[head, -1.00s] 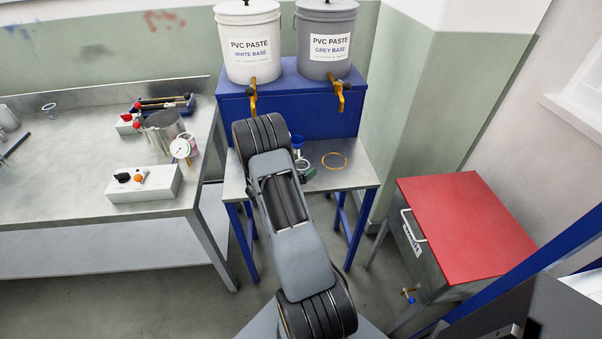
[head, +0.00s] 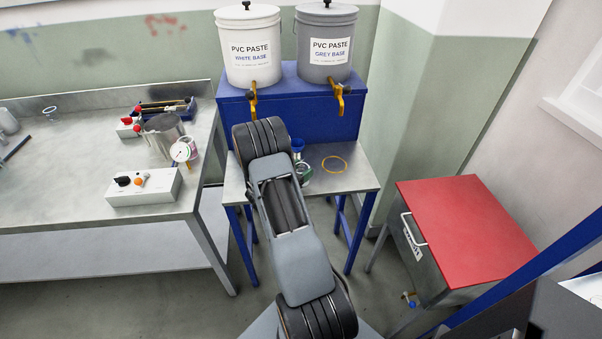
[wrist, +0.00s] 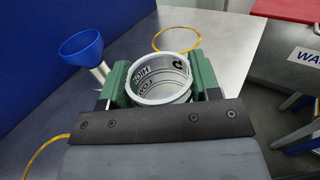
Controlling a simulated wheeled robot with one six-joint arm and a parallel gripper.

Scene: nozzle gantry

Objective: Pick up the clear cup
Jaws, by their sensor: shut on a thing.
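The clear cup (wrist: 163,100) shows in the wrist view as a round vessel with a pale rim, with dark lettering seen on its inner wall. My gripper (wrist: 160,84) has its green fingers on both sides of the cup, shut on it. The cup also shows in the head view (head: 305,171), beside my arm and partly hidden by it, at the small metal table. The cup looks upright. I cannot tell whether its base touches the table.
A blue funnel (wrist: 81,46) stands just left of the cup. A yellow ring (head: 334,163) lies on the small table (head: 345,183) to the right. Two paste buckets with yellow taps (head: 340,98) stand behind on a blue stand. A red-topped box (head: 465,230) is at right.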

